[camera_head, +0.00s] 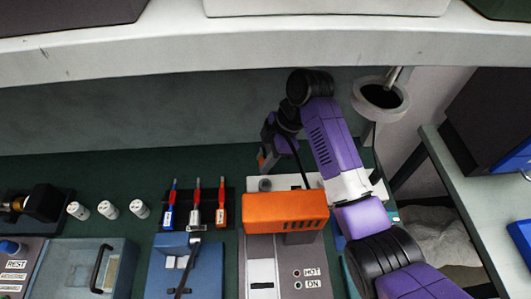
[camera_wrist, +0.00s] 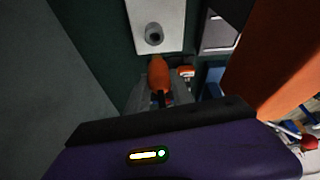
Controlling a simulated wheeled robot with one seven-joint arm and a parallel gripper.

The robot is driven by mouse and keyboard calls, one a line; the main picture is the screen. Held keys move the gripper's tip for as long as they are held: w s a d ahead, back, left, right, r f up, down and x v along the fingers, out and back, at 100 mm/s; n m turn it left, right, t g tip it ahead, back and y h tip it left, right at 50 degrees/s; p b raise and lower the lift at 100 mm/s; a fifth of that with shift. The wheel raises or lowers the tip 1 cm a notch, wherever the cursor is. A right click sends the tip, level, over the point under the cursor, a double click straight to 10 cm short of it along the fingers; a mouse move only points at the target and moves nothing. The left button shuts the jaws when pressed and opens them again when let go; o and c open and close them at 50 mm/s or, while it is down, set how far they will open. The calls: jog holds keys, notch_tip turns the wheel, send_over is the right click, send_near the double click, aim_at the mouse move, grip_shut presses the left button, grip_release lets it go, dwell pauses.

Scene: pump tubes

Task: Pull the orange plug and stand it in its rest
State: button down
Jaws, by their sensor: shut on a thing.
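The orange plug (camera_wrist: 158,76) is between the fingers of my gripper (camera_wrist: 160,98) in the wrist view. My gripper is shut on it. In the head view my gripper (camera_head: 265,155) hangs behind the orange-topped machine, and only a small orange patch shows at its tip. A white plate (camera_wrist: 170,12) with a round grey fitting (camera_wrist: 154,34) lies beyond the plug in the wrist view. The plug appears apart from that fitting. The fitting also shows in the head view (camera_head: 265,185), just below my gripper. I cannot tell whether it is the socket or the rest.
The orange-topped machine (camera_head: 285,208) stands close in front of my gripper. A rack (camera_head: 219,222) with several colored-tip tools is to its left, behind a blue box (camera_head: 205,270). White cylinders (camera_head: 108,209) stand further left. A shelf edge (camera_head: 230,55) crosses above.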

jog(key=shift+d, duration=0.1)
jog(key=shift+f+b, duration=1.85)
jog(key=shift+f, duration=1.05)
jog(key=shift+f+b, duration=0.35)
jog(key=shift+f, duration=0.75)
dwell(0.3)
jog(key=shift+s+f, duration=0.1)
jog(key=shift+f, duration=0.15)
jog(key=shift+s+f+b, duration=0.1)
jog(key=shift+f+b, duration=0.15)
jog(key=shift+b, duration=0.05)
jog(key=shift+r+p, duration=0.25)
jog(key=shift+p, duration=0.1)
jog(key=shift+r+p, duration=0.35)
jog(key=shift+r, duration=0.2)
jog(key=shift+w+r+p, duration=0.15)
jog(key=shift+w+p, duration=0.05)
jog(key=shift+p, duration=0.1)
dwell(1.0)
jog(key=shift+f+b, duration=0.4)
jog(key=shift+f, duration=0.2)
